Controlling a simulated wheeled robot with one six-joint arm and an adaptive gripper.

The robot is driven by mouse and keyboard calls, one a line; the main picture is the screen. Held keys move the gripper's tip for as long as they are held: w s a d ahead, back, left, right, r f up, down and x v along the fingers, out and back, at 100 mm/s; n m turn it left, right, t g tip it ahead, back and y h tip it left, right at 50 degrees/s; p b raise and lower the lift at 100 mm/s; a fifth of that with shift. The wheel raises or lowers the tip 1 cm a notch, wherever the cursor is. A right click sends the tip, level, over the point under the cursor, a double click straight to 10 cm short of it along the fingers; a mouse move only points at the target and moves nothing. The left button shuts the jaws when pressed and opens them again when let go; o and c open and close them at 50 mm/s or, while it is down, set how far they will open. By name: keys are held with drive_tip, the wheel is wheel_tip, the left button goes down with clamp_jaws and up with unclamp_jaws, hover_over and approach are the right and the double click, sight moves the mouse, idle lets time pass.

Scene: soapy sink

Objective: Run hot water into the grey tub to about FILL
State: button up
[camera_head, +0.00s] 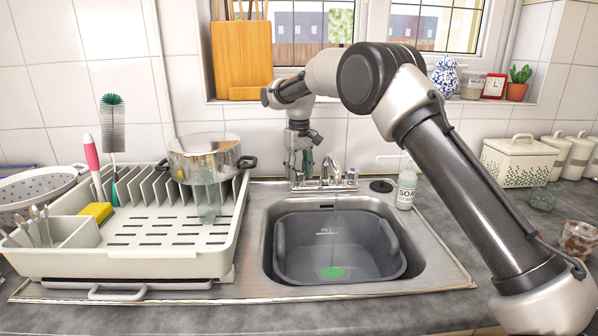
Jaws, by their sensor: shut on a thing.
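The grey tub (290,255) sits in the steel sink basin (267,262). A FILL mark (327,231) shows on its inner back wall, and a green patch (332,272) shows at its bottom. The chrome tap (330,168) stands behind the sink with its spout over the tub. A faint thin stream (336,205) seems to fall from the spout; the water level is hard to tell. My gripper (298,171) points down at the tap's left end, shut on what appears to be the left tap handle (297,178), mostly hidden by the fingers.
A dish rack (130,262) with a steel pot (205,158), a brush (113,130) and a yellow sponge (97,212) stands on the left. A soap bottle (406,187) stands right of the tap. Canisters (555,155) and glasses (578,240) stand at right.

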sight(299, 172)
idle(0.3)
drive_tip(key=o, duration=1)
drive_tip(key=shift+o, duration=0.2)
wheel_tip(299, 172, up, 12)
